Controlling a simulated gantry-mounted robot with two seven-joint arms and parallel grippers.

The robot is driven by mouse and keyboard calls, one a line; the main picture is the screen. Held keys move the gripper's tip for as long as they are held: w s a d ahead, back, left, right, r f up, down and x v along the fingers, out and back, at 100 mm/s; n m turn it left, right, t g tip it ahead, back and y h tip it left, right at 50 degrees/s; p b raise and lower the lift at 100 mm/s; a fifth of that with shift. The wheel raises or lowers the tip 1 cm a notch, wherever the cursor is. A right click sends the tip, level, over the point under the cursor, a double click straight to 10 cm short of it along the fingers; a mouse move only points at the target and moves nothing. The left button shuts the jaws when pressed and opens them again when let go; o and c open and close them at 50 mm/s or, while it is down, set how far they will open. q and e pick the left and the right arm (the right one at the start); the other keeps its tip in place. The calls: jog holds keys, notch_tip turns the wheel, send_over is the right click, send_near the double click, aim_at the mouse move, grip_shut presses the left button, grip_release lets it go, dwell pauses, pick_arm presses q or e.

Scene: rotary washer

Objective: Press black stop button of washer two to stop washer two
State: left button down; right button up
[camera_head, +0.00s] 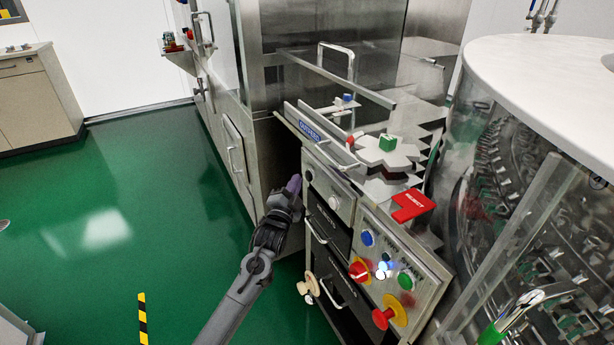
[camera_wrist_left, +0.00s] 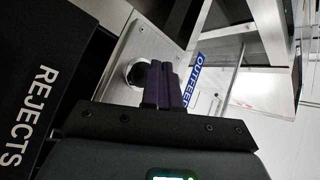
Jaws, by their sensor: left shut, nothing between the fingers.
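My left gripper (camera_head: 294,184) is in front of the left end of the steel machine's front panel (camera_head: 345,212), its fingers pointing up. In the left wrist view its dark fingers (camera_wrist_left: 164,84) are together and empty. A round dark button with a pale rim (camera_wrist_left: 134,73) sits on a metal plate (camera_wrist_left: 150,35) just left of the fingertips, partly covered by them; I cannot tell whether they touch. My right gripper is not in view.
A control panel (camera_head: 425,285) carries a blue button (camera_head: 367,238), a green button (camera_head: 405,281), a red switch (camera_head: 359,270) and a red mushroom button (camera_head: 382,318). Green floor (camera_head: 150,220) lies open at left.

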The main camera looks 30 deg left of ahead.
pick_arm(q)
jog(key=s+p, duration=0.1)
jog(key=s+a+p, duration=0.1)
jog(key=s, duration=0.1)
jog(key=s+a+p, duration=0.1)
jog(key=p, duration=0.1)
jog(key=shift+s+a, duration=0.2)
jog(key=shift+a, duration=0.05)
dwell(0.6)
